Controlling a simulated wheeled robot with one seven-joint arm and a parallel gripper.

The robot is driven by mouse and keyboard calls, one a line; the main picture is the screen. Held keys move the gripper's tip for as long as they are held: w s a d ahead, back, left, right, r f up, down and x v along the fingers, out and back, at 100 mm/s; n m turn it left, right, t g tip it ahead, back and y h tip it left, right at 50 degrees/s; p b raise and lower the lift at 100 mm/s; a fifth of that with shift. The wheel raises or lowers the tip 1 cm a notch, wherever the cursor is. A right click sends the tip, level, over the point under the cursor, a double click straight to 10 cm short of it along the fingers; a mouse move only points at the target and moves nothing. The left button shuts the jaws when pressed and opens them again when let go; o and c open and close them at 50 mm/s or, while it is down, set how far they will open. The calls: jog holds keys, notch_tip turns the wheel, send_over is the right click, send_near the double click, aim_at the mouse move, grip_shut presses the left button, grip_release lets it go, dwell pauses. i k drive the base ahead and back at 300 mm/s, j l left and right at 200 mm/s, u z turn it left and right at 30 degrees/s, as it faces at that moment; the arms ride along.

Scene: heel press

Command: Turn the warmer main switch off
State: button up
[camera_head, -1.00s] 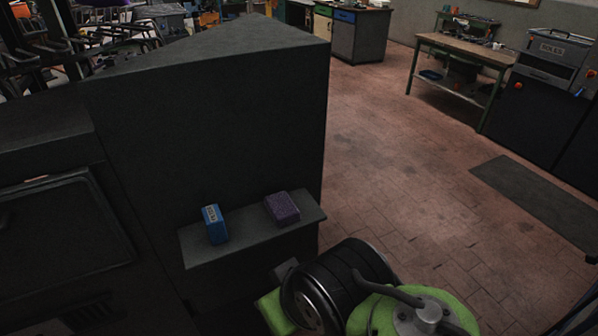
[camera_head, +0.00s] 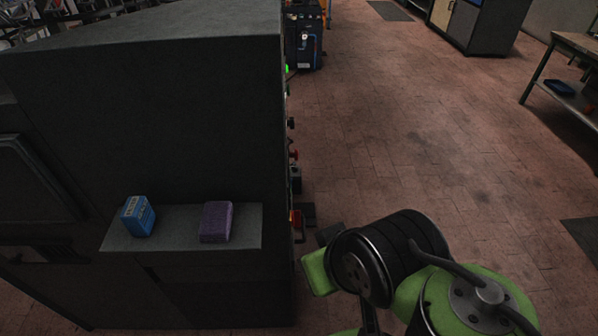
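A large dark cabinet (camera_head: 150,130), which I take to be the warmer, fills the left of the head view. Its right side is seen nearly edge-on and carries a row of controls. A lit green lamp (camera_head: 286,69) is at the top, with a dark knob (camera_head: 291,123) and a red button (camera_head: 294,155) lower down. A red and yellow control (camera_head: 295,218), possibly the main switch, is lowest; its setting cannot be told. My green and black arm is at the lower right, close to this control. I cannot make out my gripper's fingers.
A grey shelf (camera_head: 180,243) on the cabinet front holds a blue box (camera_head: 138,216) and a purple block (camera_head: 215,222). Open tiled floor (camera_head: 400,130) lies right of the cabinet. A workbench (camera_head: 575,75) stands at the far right.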

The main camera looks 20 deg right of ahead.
aim_at(297, 217)
jog(key=i+l+u, duration=0.1)
jog(key=l, duration=0.25)
jog(key=i+l+u, duration=0.1)
jog(key=i+l, duration=0.15)
jog(key=l, duration=0.15)
jog(key=i+l+u, duration=0.1)
jog(key=l, duration=0.3)
jog(key=k+l+u, duration=0.1)
jog(key=l+u, duration=0.15)
jog(key=u, duration=0.25)
jog(key=j+u, duration=0.15)
jog(key=u, duration=0.25)
jog(key=j+u, duration=0.15)
jog(key=u, duration=0.3)
